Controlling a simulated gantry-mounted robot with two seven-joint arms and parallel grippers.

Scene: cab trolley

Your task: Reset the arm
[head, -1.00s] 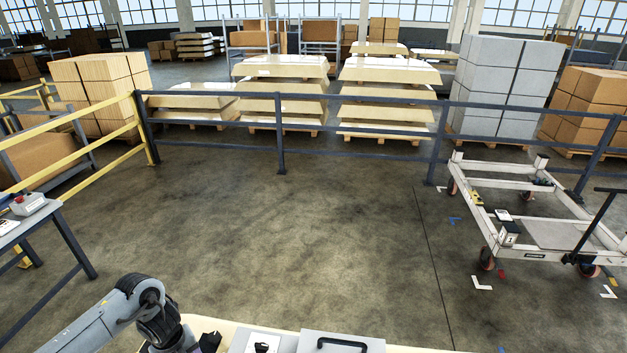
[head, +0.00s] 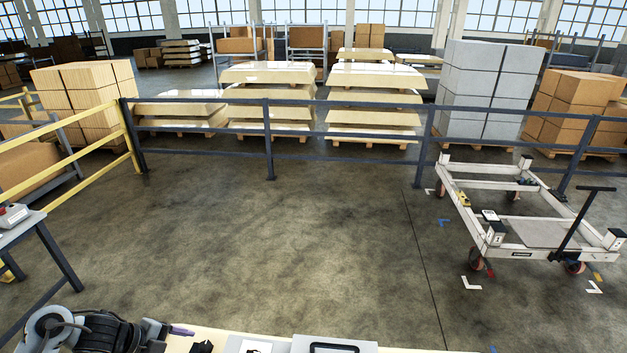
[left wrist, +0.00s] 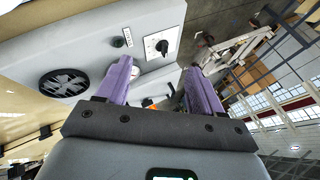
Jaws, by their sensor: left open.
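My left arm (head: 95,332) comes in at the bottom left of the head view, low beside the near table. Its gripper (left wrist: 158,85) shows in the left wrist view with two purple fingers spread apart and nothing between them. Past the fingers is a grey panel box (left wrist: 100,45) with a black rotary knob on a white plate and a round black fan grille. I cannot tell whether the fingers touch the box. In the head view a purple fingertip (head: 182,331) shows at the table's edge. My right gripper is in neither view.
A tan tabletop (head: 225,334) with a grey, black-handled case (head: 330,345) lies at the bottom edge. A white wheeled trolley (head: 535,235) stands at right on the floor. A dark railing (head: 267,140) crosses behind. The middle floor is clear.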

